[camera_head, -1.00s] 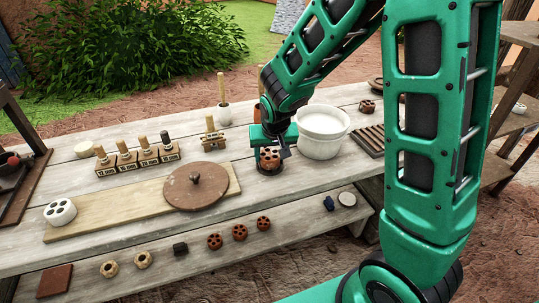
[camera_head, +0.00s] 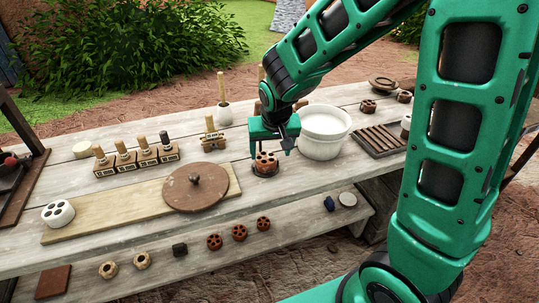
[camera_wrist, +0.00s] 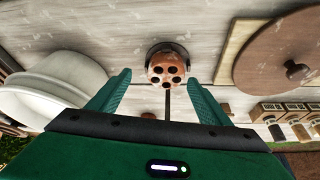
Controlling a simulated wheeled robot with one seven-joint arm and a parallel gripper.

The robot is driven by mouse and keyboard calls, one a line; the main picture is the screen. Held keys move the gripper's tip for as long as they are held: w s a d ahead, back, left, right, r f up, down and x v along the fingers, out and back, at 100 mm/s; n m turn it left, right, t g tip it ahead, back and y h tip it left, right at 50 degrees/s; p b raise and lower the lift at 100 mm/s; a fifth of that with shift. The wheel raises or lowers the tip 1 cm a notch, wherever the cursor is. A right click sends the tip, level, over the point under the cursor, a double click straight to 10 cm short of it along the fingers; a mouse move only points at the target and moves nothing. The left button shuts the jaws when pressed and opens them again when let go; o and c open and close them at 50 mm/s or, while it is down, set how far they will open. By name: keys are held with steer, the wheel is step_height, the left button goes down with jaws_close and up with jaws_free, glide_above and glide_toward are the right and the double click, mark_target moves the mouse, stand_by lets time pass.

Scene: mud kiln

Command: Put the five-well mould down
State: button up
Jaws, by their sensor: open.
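The five-well mould (camera_head: 265,160) is a small round terracotta block with several dark holes in its top. It sits upright on a dark round base (camera_head: 265,172) on the upper table, just left of the white tub. In the wrist view the mould (camera_wrist: 168,66) shows its holes facing up, with the dark rim of the base (camera_wrist: 168,46) behind it. My gripper (camera_head: 271,149) is open and empty above the mould. In the wrist view its two fingers (camera_wrist: 160,95) stand wide apart, with the mould beyond their tips and apart from them.
The white tub (camera_head: 323,135) stands close to the gripper's right. A brown lidded disc (camera_head: 196,187) lies on a wooden board (camera_head: 90,222) to the left. Handled stamps (camera_head: 140,158) stand behind it. A slatted tray (camera_head: 380,140) is at right. Several small pieces line the lower shelf.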

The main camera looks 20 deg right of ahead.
steer(key=v, duration=0.7)
steer(key=shift+r, duration=0.3)
steer(key=s+d+m+g, duration=0.1)
steer(key=s+d+m, duration=0.1)
steer(key=s+d, duration=0.65)
steer(key=s+d+m+g, duration=0.1)
steer(key=s+d, duration=0.4)
steer(key=s, duration=0.4)
steer(key=s+d+m+g+y, duration=0.1)
steer(key=s+d+g, duration=0.1)
steer(key=s+d, duration=0.3)
steer(key=s+r, duration=0.1)
steer(key=s, duration=0.3)
steer(key=shift+s, duration=0.25)
steer(key=shift+w+f+g, duration=0.3)
steer(key=shift+w, duration=0.35)
